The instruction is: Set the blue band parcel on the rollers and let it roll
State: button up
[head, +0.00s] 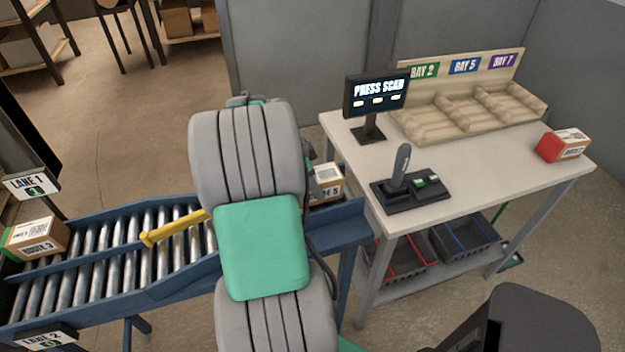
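A cardboard parcel (327,185) with a white label ending in what looks like a 5 is at the right end of the roller conveyor, just right of my arm. Its left part is hidden, and no blue band shows, so I cannot tell whether it is the blue band parcel. The rollers (100,258) sit in a blue frame and run left from behind my arm. My gripper is mostly hidden behind my arm; a small grey part (311,178) shows against the parcel's left side. I cannot see its fingertips or whether it holds the parcel.
A green-banded parcel (38,238) sits at the conveyor's left end. A yellow bar (172,227) lies across the rollers. At right, a white table (460,180) carries a screen (376,95) reading PRESS SCAN, a scanner stand (410,190), a bay rack (465,105) and a red-banded parcel (565,145).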

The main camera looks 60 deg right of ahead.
jog(key=o, duration=0.5)
